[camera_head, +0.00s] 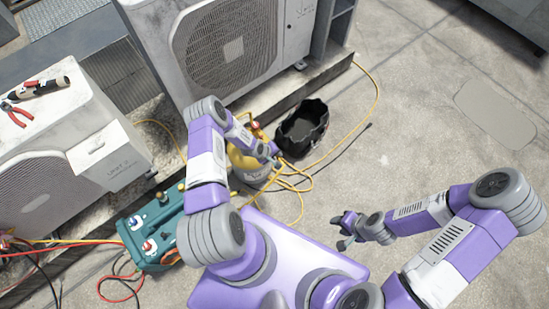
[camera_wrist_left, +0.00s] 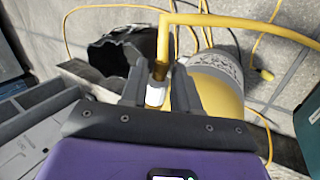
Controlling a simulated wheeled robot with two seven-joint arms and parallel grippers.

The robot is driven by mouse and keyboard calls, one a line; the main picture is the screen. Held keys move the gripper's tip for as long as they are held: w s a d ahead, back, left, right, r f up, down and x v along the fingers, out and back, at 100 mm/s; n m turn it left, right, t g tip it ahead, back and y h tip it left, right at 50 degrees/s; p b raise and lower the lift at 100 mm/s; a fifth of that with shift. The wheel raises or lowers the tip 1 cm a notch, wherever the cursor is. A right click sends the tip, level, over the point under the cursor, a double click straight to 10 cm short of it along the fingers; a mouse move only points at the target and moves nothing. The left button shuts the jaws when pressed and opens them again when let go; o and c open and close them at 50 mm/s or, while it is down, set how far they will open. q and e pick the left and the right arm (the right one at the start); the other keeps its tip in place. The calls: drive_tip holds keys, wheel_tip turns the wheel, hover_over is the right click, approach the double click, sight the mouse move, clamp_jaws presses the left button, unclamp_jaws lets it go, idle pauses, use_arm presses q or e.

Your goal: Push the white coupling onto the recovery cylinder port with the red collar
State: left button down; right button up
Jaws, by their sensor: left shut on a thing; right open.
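The yellow recovery cylinder (camera_head: 241,160) with a grey band stands on the ground behind my left arm in the head view. It fills the middle right of the left wrist view (camera_wrist_left: 222,98). My left gripper (camera_wrist_left: 158,92) is shut on the white coupling (camera_wrist_left: 155,95), with a brass piece and a yellow hose (camera_wrist_left: 164,40) running from it. In the head view this gripper (camera_head: 274,158) is beside the cylinder's upper part. A small reddish part (camera_head: 256,125) shows near the cylinder's top; I cannot tell which port it marks. Coupling-to-port contact is hidden. My right gripper (camera_head: 347,230) is open and empty.
A black open bucket (camera_head: 302,128) stands right of the cylinder. Loose yellow hose (camera_head: 292,185) lies around it. A teal machine (camera_head: 152,232) with hoses is at left. Condenser units (camera_head: 235,48) stand behind. The concrete at right is clear.

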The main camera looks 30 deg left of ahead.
sight(261, 136)
use_arm(q)
drive_tip(key=a+b, duration=0.1)
drive_tip(key=w+a+b, duration=0.1)
drive_tip(key=a, duration=0.1)
drive_tip(key=w+a+f+b, duration=0.1)
drive_tip(key=shift+a, duration=0.15)
idle(0.4)
drive_tip(key=shift+b, duration=0.35)
idle(0.8)
drive_tip(key=shift+w+a+b, duration=0.3)
drive_tip(key=shift+a+b, duration=0.35)
drive_tip(key=shift+b, duration=0.1)
drive_tip(key=shift+w+a+b, duration=0.3)
drive_tip(key=shift+a+b, duration=0.3)
drive_tip(key=shift+b, duration=0.15)
idle(1.7)
drive_tip(key=c, duration=0.8)
unclamp_jaws()
drive_tip(key=shift+o, duration=0.2)
drive_tip(key=shift+d, duration=0.1)
